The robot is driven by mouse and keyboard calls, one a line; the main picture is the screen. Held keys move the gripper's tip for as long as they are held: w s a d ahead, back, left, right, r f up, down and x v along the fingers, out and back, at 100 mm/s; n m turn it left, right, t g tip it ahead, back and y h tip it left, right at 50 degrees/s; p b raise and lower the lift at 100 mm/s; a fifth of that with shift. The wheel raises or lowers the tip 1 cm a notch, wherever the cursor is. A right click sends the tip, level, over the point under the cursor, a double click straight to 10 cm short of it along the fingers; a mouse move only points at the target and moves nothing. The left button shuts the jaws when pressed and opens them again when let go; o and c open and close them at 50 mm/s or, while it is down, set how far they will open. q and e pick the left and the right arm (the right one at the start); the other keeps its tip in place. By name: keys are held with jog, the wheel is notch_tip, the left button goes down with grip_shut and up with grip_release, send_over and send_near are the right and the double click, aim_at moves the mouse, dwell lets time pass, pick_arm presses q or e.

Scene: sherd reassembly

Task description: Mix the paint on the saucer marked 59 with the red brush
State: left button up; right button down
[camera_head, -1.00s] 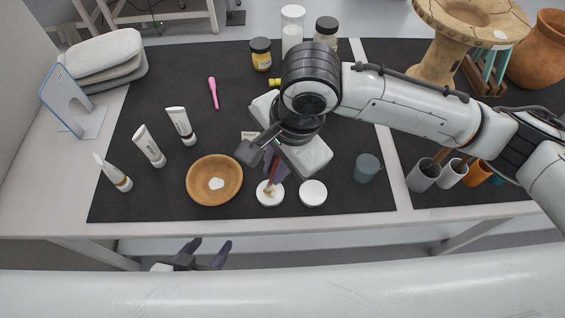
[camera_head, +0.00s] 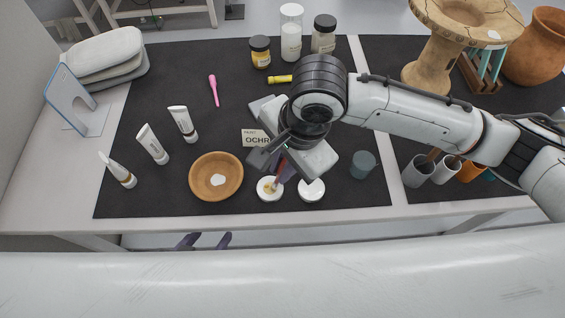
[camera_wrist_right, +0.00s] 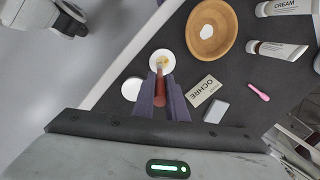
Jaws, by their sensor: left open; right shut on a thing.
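My right gripper (camera_wrist_right: 162,100) is shut on the red brush (camera_wrist_right: 160,85), whose handle shows between the fingers in the right wrist view. The brush points down and its tip is over or touching the yellowish paint on a white saucer (camera_head: 264,195), also in the right wrist view (camera_wrist_right: 154,57). I cannot read a number on it. A second white saucer (camera_head: 312,191) lies just right of it and looks empty; it also shows in the right wrist view (camera_wrist_right: 131,90). My left gripper (camera_head: 204,241) is open and empty, below the table's front edge, with only its fingertips showing.
A wooden bowl (camera_head: 216,178) with a pale piece inside stands left of the saucers. A grey cup (camera_head: 363,165) is to the right. Jars (camera_head: 260,52) stand at the back.

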jog(key=shift+w+d+p, duration=0.2)
jog(key=shift+w+p, duration=0.1)
jog(key=shift+p, duration=0.35)
jog(key=shift+s+a, duration=0.2)
jog(key=shift+a, duration=0.35)
jog(key=shift+s+a, duration=0.15)
jog(key=shift+a, duration=0.4)
jog(key=shift+r, duration=0.15)
notch_tip(320, 180, up, 5)
jog(key=shift+f, duration=0.1)
dwell(0.4)
